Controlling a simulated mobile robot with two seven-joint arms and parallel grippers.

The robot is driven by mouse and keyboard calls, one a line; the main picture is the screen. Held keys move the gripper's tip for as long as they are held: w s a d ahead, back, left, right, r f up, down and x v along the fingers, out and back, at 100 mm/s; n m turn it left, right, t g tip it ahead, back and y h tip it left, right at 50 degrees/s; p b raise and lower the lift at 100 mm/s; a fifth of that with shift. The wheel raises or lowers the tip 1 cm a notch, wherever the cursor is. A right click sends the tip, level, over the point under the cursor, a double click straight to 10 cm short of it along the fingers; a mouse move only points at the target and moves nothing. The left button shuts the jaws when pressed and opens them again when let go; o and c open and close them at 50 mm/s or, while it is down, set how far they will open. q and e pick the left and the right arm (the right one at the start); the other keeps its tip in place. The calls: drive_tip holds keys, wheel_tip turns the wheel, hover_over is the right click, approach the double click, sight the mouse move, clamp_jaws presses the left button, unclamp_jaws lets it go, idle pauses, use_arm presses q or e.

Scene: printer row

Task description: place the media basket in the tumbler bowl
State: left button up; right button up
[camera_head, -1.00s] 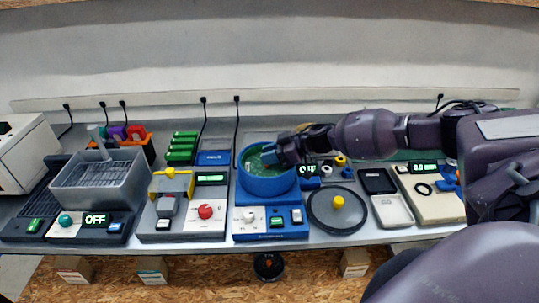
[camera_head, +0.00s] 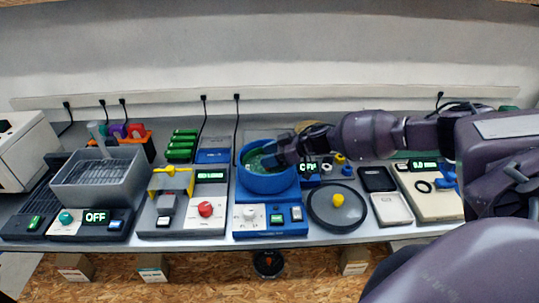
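The tumbler bowl (camera_head: 267,183) is a round blue bowl on a blue base in the middle of the bench, with green media (camera_head: 253,162) inside. My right gripper (camera_head: 272,157) reaches in from the right, and its dark fingers are at the bowl's right side, over or within the opening. The fingers are too small and dark to tell whether they are open or hold anything. I cannot make out a media basket for certain in or near the bowl. A grey basket-like tub (camera_head: 100,182) with an upright handle stands at the left. My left gripper is not in view.
A round dark lid (camera_head: 322,213) with a yellow knob lies right of the bowl's base. A control panel (camera_head: 270,220) is in front of the bowl. A grey device with a yellow bracket (camera_head: 172,182) stands to its left. Trays (camera_head: 391,209) and a scale (camera_head: 430,198) are farther right.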

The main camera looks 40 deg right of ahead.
drive_tip(key=shift+r, duration=0.5)
drive_tip(key=v, duration=1.2)
drive_tip(key=shift+d+r, duration=0.1)
